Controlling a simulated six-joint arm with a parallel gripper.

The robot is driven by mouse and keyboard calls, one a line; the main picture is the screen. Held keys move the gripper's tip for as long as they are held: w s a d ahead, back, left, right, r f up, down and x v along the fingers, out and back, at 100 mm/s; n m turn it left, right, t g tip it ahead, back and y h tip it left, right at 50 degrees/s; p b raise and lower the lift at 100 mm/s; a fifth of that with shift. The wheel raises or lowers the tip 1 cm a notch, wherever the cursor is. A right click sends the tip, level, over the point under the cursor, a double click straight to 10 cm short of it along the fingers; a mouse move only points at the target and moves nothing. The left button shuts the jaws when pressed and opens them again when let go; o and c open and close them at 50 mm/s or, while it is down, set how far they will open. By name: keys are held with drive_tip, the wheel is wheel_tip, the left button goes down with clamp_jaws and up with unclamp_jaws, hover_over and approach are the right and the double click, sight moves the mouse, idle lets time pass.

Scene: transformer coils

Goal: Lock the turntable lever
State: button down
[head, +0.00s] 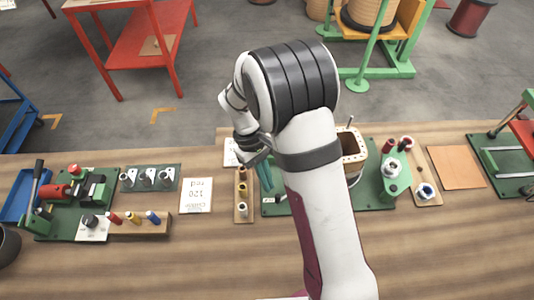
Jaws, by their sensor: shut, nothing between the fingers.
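My gripper (262,160) is low over the middle of the bench, left of my forearm. It is small and partly hidden by my wrist; its fingers are shut with nothing in them. Right beside it, partly behind my arm, is a green base plate (376,200) with a square, open-topped brown part (352,146) standing on it. A thin upright rod with a small knob (350,122) shows just behind that part. I cannot tell whether this rod is the turntable lever or whether it is locked. My arm covers much of the plate between gripper and brown part.
A narrow wooden block (242,200) stands close left of my gripper. Left are a printed card (196,195) and a green fixture with a black-handled lever (38,178). Right are a green stand (395,180) and an orange-brown sheet (457,167). The front bench is mostly clear.

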drive_tip(key=w+a+f+v, duration=0.1)
drive_tip(key=w+v, duration=0.1)
drive_tip(key=v, duration=0.9)
drive_tip(key=s+d+r+m+t+y, duration=0.15)
drive_tip(key=s+d+r+m, duration=0.25)
drive_tip(key=s, duration=0.4)
drive_tip(key=s+d+r+m+y, duration=0.2)
drive_tip(key=s+d+r+m, duration=0.25)
drive_tip(key=s, duration=0.35)
drive_tip(key=s+f+m+t+y, duration=0.1)
drive_tip(key=s+m, duration=0.3)
drive_tip(key=s, duration=0.4)
drive_tip(key=shift+s+f+m+t, duration=0.25)
drive_tip(key=shift+f+m+t, duration=0.1)
drive_tip(key=shift+f, duration=0.35)
